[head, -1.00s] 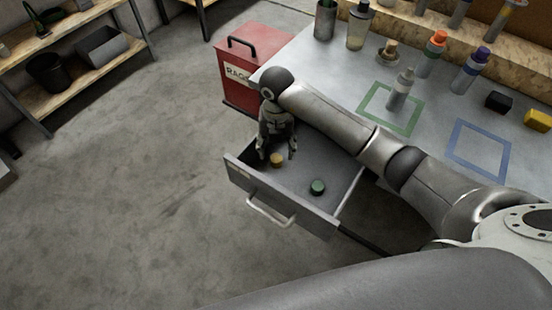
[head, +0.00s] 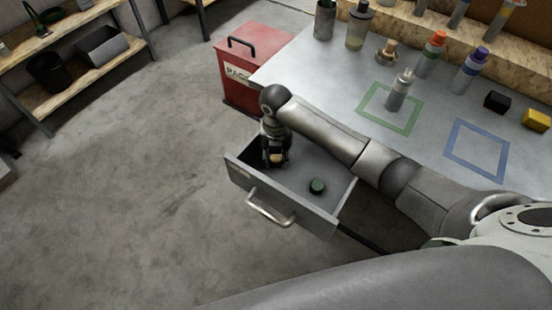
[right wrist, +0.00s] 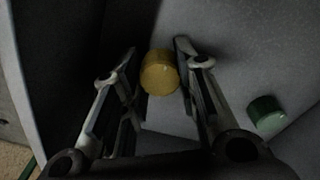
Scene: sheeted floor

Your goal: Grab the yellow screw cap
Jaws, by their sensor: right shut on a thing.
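The yellow screw cap (head: 277,159) is in the open grey drawer (head: 331,217), toward its left side. In the right wrist view the yellow cap (right wrist: 159,73) sits between the two fingers of my right gripper (right wrist: 160,80). My right gripper (head: 275,160) reaches down into the drawer and is shut on the yellow cap. A green screw cap (head: 317,186) lies on the drawer floor to the right of it, and it also shows in the right wrist view (right wrist: 266,114). My left gripper is not in view.
The workbench (head: 330,75) carries a bottle (head: 399,92) in a green square, an empty blue square (head: 477,150) and several bottles at the back.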

